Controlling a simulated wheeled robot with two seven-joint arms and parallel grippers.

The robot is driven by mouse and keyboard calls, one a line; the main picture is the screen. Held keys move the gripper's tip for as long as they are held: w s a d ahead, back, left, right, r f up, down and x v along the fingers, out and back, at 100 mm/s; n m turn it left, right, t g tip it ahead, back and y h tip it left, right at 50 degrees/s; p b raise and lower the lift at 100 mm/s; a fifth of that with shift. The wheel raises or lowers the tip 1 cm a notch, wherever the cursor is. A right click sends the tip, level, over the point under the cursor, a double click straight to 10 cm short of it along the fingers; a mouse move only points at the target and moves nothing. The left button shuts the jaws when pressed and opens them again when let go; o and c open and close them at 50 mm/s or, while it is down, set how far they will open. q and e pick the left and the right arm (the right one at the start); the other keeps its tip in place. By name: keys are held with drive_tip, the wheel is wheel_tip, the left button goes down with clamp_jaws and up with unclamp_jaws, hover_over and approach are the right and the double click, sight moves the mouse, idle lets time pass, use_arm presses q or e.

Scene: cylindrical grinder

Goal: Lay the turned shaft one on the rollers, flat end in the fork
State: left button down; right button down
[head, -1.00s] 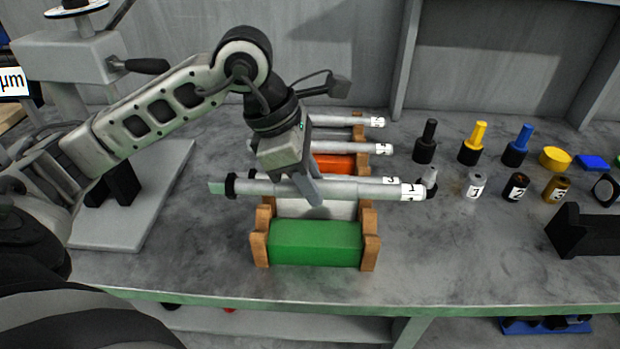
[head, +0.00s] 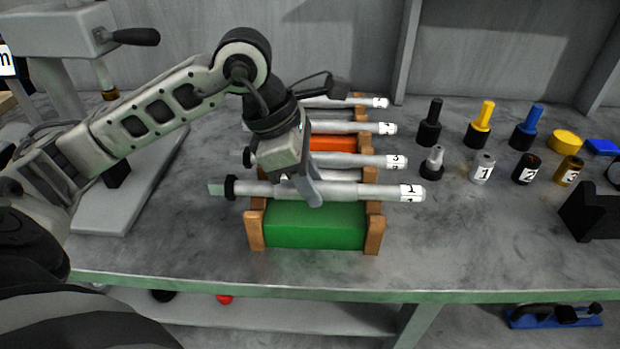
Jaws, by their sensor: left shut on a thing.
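Shaft one (head: 335,191) is a grey rod with a white "1" label at its right end. A black collar sits near its left end, and a flat greenish tip sticks out beyond it. My left gripper (head: 303,190) is shut on it near mid-length and holds it level, above the front of a shaft rack (head: 255,228). Whether the shaft still touches the rack's wooden side cannot be told. The fingers hide part of the shaft. I cannot make out the rollers or the fork. My right gripper is not in view.
Several other labelled shafts, among them one marked 3 (head: 365,160), lie behind on the rack. To the right stand coloured pegs, numbered sleeves (head: 482,168) and a black block (head: 590,210). A grey machine stand (head: 120,205) is at left. The bench front is clear.

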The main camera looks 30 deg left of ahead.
use_arm(q)
drive_tip(key=shift+w+f+b, duration=0.1)
drive_tip(key=shift+f+b, duration=0.9)
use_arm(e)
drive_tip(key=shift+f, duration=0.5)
use_arm(q)
drive_tip(key=shift+f, duration=0.1)
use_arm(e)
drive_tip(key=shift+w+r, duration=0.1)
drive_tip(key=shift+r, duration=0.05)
use_arm(q)
drive_tip(key=c, duration=1.1)
unclamp_jaws()
drive_tip(key=shift+o, duration=0.2)
drive_tip(key=shift+f, duration=0.2)
drive_tip(key=p+v, duration=0.1)
drive_tip(key=v, duration=1.5)
drive_tip(key=shift+r+p, duration=0.15)
drive_tip(key=shift+p, duration=0.15)
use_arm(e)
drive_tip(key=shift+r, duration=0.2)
